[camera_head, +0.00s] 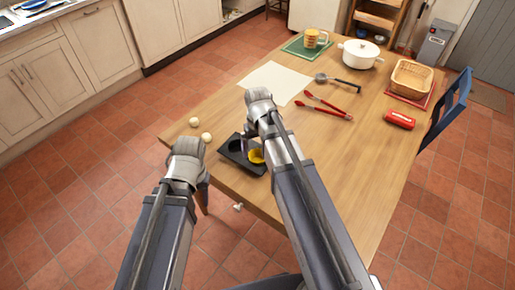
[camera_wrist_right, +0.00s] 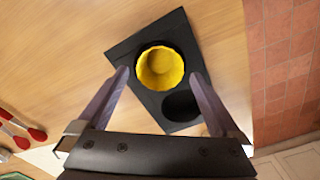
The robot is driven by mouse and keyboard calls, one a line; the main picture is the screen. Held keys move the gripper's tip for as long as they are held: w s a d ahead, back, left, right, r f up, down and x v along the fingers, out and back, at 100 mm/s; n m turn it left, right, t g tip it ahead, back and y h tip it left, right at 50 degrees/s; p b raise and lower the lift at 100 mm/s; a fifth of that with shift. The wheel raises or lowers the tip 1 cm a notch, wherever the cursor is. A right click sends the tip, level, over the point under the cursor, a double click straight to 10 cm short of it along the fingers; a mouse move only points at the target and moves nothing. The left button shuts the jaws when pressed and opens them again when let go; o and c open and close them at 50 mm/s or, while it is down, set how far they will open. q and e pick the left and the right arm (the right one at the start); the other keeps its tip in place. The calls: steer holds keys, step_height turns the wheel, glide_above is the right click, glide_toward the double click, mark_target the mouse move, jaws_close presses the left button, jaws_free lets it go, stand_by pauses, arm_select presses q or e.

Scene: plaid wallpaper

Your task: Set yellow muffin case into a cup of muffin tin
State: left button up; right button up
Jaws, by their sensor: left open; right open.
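The black muffin tin (camera_head: 231,158) lies near the table's front left edge, and it also shows in the right wrist view (camera_wrist_right: 125,48). The yellow muffin case (camera_wrist_right: 160,68) is at one cup of the tin and appears seated in it. The cup beside it (camera_wrist_right: 182,105) is empty and dark. In the head view the case (camera_head: 257,157) is partly hidden by my right arm. My right gripper (camera_wrist_right: 160,73) is open above the tin, its fingers either side of the case with nothing gripped. My left gripper (camera_head: 200,180) is open by the table's left edge, its fingers mostly hidden.
Two small pale round objects (camera_head: 207,137) lie left of the tin. A white sheet (camera_head: 275,82), red tongs (camera_head: 325,107), a ladle (camera_head: 338,81), a red object (camera_head: 399,119), a basket (camera_head: 411,77) and a white pot (camera_head: 359,54) are farther back. The table's right front is clear.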

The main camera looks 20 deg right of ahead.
step_height(320, 180, up, 6)
steer(key=p, duration=0.5)
steer(key=shift+f, duration=0.1)
steer(key=s+a+n+h, duration=0.1)
steer(key=s+a+n, duration=0.1)
steer(key=s+a, duration=0.8)
steer(key=s, duration=0.4)
steer(key=shift+s+a, duration=0.2)
steer(key=shift+a, duration=0.05)
